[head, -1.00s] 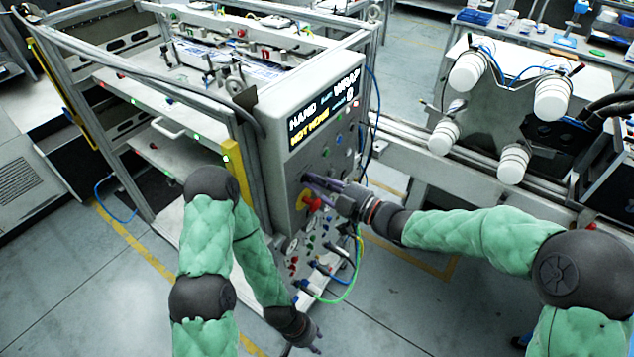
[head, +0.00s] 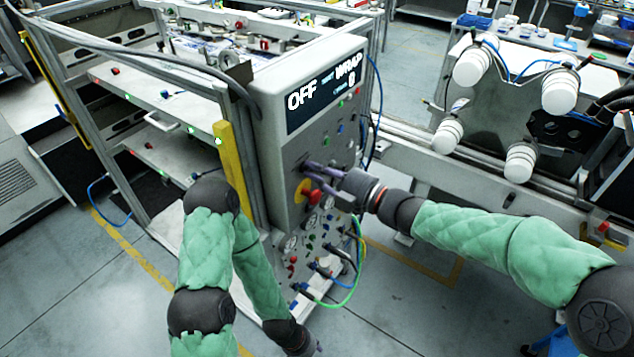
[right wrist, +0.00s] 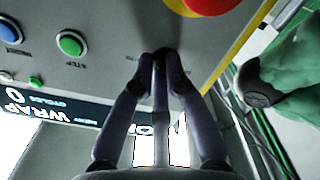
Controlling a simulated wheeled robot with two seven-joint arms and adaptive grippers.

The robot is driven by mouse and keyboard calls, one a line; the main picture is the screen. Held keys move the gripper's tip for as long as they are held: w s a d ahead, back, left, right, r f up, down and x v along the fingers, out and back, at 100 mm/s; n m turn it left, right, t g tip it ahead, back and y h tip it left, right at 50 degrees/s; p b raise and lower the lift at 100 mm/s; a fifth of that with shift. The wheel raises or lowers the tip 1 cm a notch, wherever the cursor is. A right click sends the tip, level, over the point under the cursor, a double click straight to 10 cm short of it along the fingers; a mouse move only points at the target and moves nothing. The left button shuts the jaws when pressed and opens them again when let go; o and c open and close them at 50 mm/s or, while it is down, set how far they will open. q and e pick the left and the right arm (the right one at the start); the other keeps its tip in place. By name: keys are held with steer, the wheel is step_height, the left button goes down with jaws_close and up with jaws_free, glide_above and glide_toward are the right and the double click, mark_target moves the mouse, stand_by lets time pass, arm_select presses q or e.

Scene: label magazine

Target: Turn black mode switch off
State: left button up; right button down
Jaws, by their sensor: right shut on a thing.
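The grey control panel (head: 283,155) stands at the end of the machine frame. Its display (head: 327,88) reads OFF on the left and WRAP on the right. My right gripper (head: 308,168) is at the panel face, just above the red knob on a yellow plate (head: 303,191). In the right wrist view the fingers (right wrist: 160,58) are together at the panel, shut on the black mode switch, which they almost wholly hide. My left gripper (head: 315,347) hangs low beside the panel's foot, apart from it; its fingers are too small to read.
A green STEP button (right wrist: 71,43) and a blue RESET button (right wrist: 10,31) are near the right gripper. Cables (head: 350,280) loop from the lower panel. White rollers (head: 520,162) stand on the machine at right. Floor in front is open.

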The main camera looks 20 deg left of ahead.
steer(key=shift+n+b, duration=1.9)
steer(key=c, duration=1.2)
jaws_free()
steer(key=shift+c, duration=0.2)
steer(key=v, duration=1.2)
steer(key=shift+r, duration=0.1)
